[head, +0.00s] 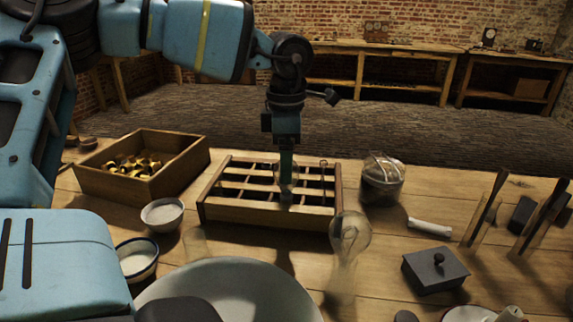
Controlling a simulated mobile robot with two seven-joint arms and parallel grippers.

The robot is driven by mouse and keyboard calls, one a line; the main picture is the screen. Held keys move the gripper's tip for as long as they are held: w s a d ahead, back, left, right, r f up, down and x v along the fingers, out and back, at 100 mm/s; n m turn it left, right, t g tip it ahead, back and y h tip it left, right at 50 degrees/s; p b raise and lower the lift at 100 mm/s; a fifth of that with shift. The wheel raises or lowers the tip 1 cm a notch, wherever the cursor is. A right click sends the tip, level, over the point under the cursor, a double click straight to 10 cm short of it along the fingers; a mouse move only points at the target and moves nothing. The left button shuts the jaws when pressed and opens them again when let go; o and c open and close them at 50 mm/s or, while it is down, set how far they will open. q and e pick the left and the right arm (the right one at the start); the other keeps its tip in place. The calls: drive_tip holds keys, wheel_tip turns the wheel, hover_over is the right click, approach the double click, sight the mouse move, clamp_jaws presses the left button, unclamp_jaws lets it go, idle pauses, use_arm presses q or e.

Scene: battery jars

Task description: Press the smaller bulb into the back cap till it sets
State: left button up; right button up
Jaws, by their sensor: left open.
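My left gripper (287,190) points straight down over the middle of a wooden rack (265,215) with several compartments. A faint clear rounded glass shape (276,172), probably the smaller bulb, shows around its fingers; I cannot tell whether it touches them. A larger clear bulb (350,237) stands upright in front of the rack's right corner. I cannot make out the back cap; the gripper and rack dividers hide much there. Brassy pieces, perhaps caps (135,164), lie in a wooden box (160,185) at the left. My right gripper is out of view.
A small white bowl (162,216), a blue-rimmed bowl (137,261) and a big pale basin (235,278) stand in front. A lidded glass jar (382,182) is right of the rack. A grey lidded box (434,270) and upright tools (485,210) stand farther right.

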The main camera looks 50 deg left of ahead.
use_arm(q)
wheel_tip(320, 180, up, 7)
drive_tip(key=shift+r+p, duration=0.2)
drive_tip(key=shift+p, duration=0.15)
idle(0.3)
